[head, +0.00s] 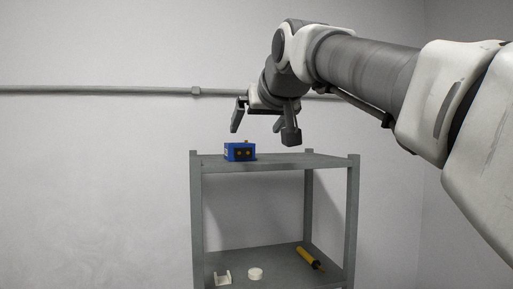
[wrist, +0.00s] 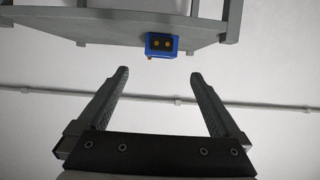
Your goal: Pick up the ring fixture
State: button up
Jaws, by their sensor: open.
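No thing in view is plainly a ring. A small round white piece (head: 255,273) lies on the lower shelf; the head view is too small to tell whether it has a hole. A blue box (head: 239,152) with two yellowish round spots on its front stands on the top shelf, left of its middle. It also shows in the wrist view (wrist: 161,43), beyond my fingertips. My gripper (head: 263,134) is open and empty, higher in the picture than the top shelf. Its two spread fingers show in the wrist view (wrist: 158,76), with nothing between them.
A grey metal shelf unit (head: 300,161) has corner posts rising slightly above its top. A white U-shaped bracket (head: 223,279) and a yellow tool with a dark end (head: 309,258) lie on the lower shelf. A pipe (head: 120,91) runs along the wall. The top shelf's right side is clear.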

aim_at(242, 146)
jog(key=p+x, duration=0.2)
jog(key=x, duration=1)
jog(key=shift+w+r, duration=0.15)
jog(key=shift+a+p+x, duration=0.2)
jog(key=shift+p+x, duration=1)
jog(key=shift+x, duration=1.35)
jog(key=shift+r, duration=0.1)
grip_shut()
jog(key=shift+r, duration=0.15)
